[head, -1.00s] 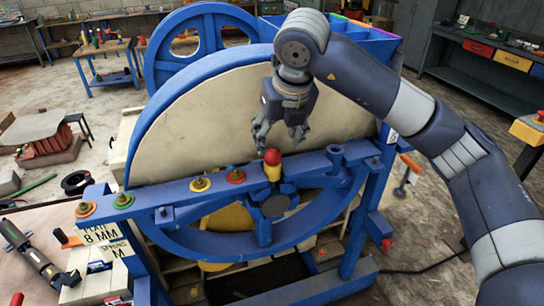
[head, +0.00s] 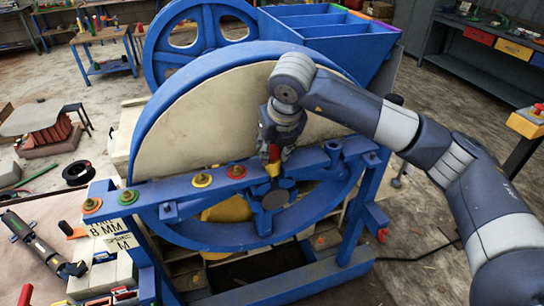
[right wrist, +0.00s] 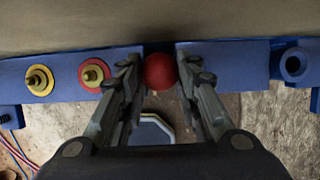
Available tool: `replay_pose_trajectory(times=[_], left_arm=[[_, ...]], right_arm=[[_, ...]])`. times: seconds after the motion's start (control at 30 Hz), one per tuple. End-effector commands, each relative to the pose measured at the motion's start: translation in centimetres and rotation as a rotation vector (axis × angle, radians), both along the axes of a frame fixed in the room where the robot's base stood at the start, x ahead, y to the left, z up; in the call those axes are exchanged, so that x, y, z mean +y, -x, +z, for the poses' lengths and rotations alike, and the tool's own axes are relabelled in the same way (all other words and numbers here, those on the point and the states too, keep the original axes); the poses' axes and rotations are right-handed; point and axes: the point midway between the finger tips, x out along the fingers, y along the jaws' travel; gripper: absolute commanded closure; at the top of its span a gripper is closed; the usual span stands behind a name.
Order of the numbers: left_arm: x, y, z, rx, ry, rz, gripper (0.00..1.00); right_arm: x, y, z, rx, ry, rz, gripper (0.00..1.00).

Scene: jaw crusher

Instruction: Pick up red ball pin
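The red ball pin, a red ball on a yellow base (head: 272,169), stands upright at the blue cross beam of the crusher, in front of the big wheel. In the right wrist view its red ball (right wrist: 160,72) shows from above, between the two fingers. My right gripper (head: 273,153) is lowered over the pin from above and partly hides the ball. My left gripper is not in view.
The blue beam (head: 215,187) carries yellow and red ringed knobs (head: 202,180) left of the pin and an open blue socket (head: 333,149) to its right. The cream wheel face (head: 200,130) stands close behind. A table with a dark tool (head: 32,240) is at lower left.

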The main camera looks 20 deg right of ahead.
Motion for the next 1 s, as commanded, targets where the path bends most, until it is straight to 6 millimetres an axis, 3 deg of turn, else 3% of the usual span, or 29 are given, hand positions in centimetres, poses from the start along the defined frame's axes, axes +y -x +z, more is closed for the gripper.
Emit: replay_pose_trajectory(times=[0.03,0.07,0.57,0.77,1.0], left_arm=[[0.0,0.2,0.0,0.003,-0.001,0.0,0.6],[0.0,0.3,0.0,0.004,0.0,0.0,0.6],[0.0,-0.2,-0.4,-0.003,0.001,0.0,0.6],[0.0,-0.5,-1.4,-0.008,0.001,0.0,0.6],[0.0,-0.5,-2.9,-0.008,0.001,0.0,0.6]], right_arm=[[0.0,0.0,0.0,0.0,-0.001,0.0,0.91],[0.0,0.0,0.0,0.0,-0.001,0.0,0.97],[0.0,-0.1,1.0,-0.004,-0.001,-0.001,0.97],[0.1,-0.1,3.7,-0.007,-0.002,0.0,0.97],[0.1,-0.1,8.6,-0.006,-0.003,0.0,0.97]])
